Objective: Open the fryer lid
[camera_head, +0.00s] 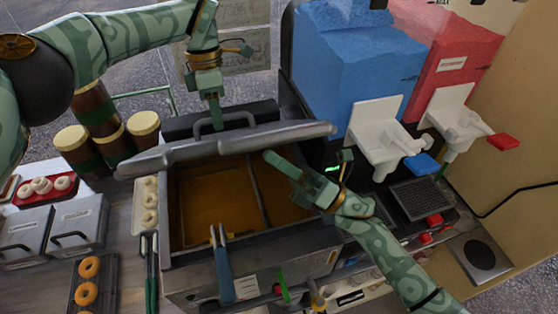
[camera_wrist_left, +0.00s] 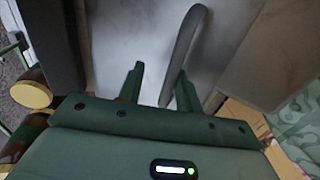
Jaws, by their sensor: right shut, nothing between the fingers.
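The fryer (camera_head: 255,255) stands in the middle of the head view, its oil vat showing amber oil (camera_head: 205,205). Its grey lid (camera_head: 240,142) is raised and tilted up, seen nearly edge-on above the vat's back. The lid handle (camera_head: 222,119) is a dark curved bar; it also shows in the left wrist view (camera_wrist_left: 184,45). My left gripper (camera_head: 214,118) is at the handle with its fingers (camera_wrist_left: 157,80) apart; the bar's near end shows between them, but contact is unclear. My right gripper (camera_head: 270,157) is shut and empty, over the vat's right side just below the lid's edge.
Blue (camera_head: 345,60) and red (camera_head: 450,50) drink dispensers stand close behind right. Brown jars (camera_head: 72,140) with cream lids stand at left. Doughnut trays (camera_head: 95,285) and lidded steel bins (camera_head: 75,225) fill the left counter. Blue-handled tongs (camera_head: 222,265) hang on the fryer's front.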

